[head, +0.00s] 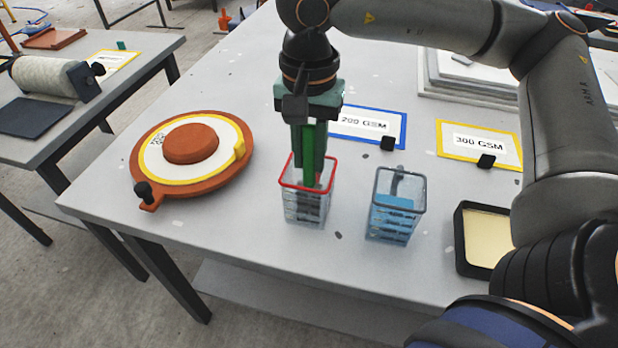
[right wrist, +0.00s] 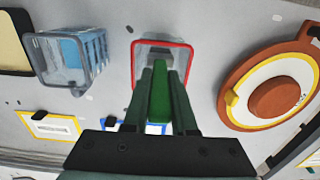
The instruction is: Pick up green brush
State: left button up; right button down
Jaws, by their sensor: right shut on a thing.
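The green brush (head: 308,139) stands upright with its lower end inside the red-rimmed clear container (head: 305,210). My right gripper (head: 308,165) comes down from above and is shut on the brush's green handle. In the right wrist view the green handle (right wrist: 159,100) lies between the two fingers (right wrist: 160,85), in front of the red-rimmed container (right wrist: 178,44). The brush's lower end shows only as a dark shape within the container. My left gripper is not in view.
A clear container with blue contents (head: 395,220) stands to the right, beside a black-rimmed tray (head: 459,245). An orange round mould (head: 238,178) lies to the left. Blue-framed (head: 400,115) and yellow-framed (head: 518,135) label cards lie behind. The table's front edge is close.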

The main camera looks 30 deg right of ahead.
dwell(0.5)
notch_tip(320, 180, up, 13)
jog(key=shift+r+p, duration=0.15)
jog(key=shift+p, duration=1.05)
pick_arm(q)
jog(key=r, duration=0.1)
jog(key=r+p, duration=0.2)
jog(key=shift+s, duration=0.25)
pick_arm(e)
notch_tip(320, 180, up, 5)
jog(key=shift+f, duration=0.15)
jog(key=shift+s, duration=0.1)
